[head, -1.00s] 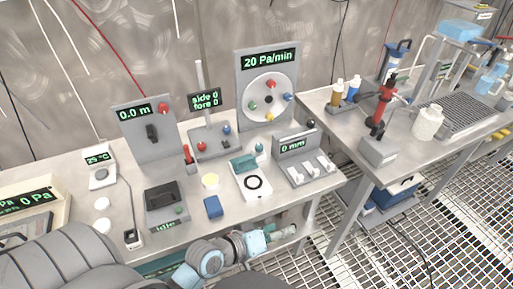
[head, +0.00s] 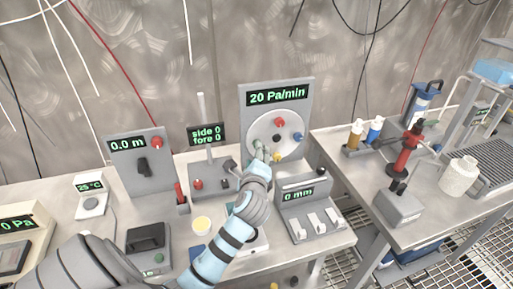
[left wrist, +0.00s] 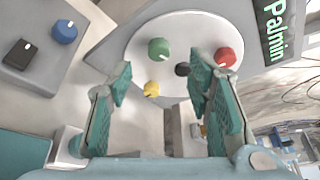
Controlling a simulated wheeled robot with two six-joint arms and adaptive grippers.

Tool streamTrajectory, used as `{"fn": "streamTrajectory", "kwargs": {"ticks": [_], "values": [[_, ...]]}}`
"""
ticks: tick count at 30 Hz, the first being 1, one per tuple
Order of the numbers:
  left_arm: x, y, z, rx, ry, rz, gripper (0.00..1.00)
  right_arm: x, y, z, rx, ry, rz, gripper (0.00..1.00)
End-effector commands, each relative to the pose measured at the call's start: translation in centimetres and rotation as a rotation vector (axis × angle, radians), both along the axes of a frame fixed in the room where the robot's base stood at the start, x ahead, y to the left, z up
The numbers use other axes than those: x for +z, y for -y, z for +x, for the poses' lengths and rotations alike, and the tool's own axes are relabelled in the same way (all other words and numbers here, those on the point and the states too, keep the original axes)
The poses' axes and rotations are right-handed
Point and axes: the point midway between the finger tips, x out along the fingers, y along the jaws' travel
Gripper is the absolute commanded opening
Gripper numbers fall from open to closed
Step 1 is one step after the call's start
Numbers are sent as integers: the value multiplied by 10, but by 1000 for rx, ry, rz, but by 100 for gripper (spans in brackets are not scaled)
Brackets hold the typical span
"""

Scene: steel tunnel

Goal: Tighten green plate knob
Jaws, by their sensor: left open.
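The round white plate (head: 262,128) stands upright on a grey panel under a "20 Pa/min" display. In the left wrist view it carries a green knob (left wrist: 158,48), a red knob (left wrist: 225,57), a yellow knob (left wrist: 151,88) and a black centre piece (left wrist: 182,69). A blue knob (head: 298,136) shows on its right in the head view. My left gripper (left wrist: 160,68) is open, with its fingers spread in front of the plate. The green knob lies between and beyond the fingertips, with no visible contact.
A "0 mm" box with switches (head: 310,210) stands just right of my left arm. The "side 0 fore 0" unit (head: 208,178) stands to its left. A grey "0.0 m" panel (head: 135,170) is further left. A second bench with a red device (head: 408,152) is at right.

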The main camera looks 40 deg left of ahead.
Motion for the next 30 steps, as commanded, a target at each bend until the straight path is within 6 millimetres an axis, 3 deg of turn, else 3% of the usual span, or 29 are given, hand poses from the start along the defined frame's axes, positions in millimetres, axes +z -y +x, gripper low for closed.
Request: {"fn": "streamTrajectory", "kwargs": {"ticks": [3,7,11,18,20,27,30], "values": [[-9,-21,25,3,-1,4,46,-7,0,-2,0,-4,0,46],[-15,-35,44,4,-3,3,46,-10,0,8,0,14,0,46],[-17,-42,52,5,-1,2,46,-11,0,19,1,31,0,46],[-16,-44,53,4,-1,3,46,-11,0,13,1,22,0,46],[-16,-44,53,4,-1,3,40,-11,0,11,0,19,0,46],[-16,-43,53,4,-1,3,1,-11,0,11,0,18,0,46],[-16,-43,53,4,-3,3,0,-10,0,11,0,18,0,46]]}}
